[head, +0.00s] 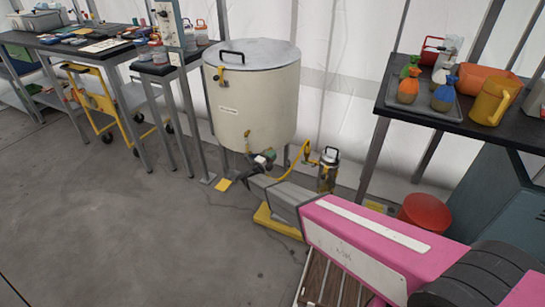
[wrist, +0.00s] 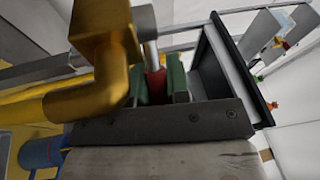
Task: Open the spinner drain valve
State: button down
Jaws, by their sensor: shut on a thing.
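The spinner (head: 253,100) is a cream drum with a grey lid and a black handle, standing on legs in the middle of the head view. My gripper (head: 262,160) reaches its lower front, by the drain fitting. In the wrist view my gripper (wrist: 158,86) has its green pads shut on a red part (wrist: 156,86), which looks like the drain valve's handle. The brass valve body and elbow (wrist: 108,70) is close beside it on the left. The pads hide much of the red part, and the head view does not show the handle clearly.
A yellow hose (head: 294,160) runs from the drum to a metal canister (head: 328,170). A red stool (head: 425,213) stands right, under a dark table (head: 455,122) carrying bottles and a yellow jug. Another bench (head: 95,52) and a yellow cart (head: 90,98) stand left. Floor at front left is clear.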

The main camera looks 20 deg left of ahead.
dwell(0.3)
jog(key=c, duration=1.1)
grip_release()
jog(key=shift+s, duration=0.1)
jog(key=v, duration=1)
jog(key=shift+s, duration=0.3)
jog(key=shift+a+f, duration=0.1)
jog(key=shift+f, duration=0.05)
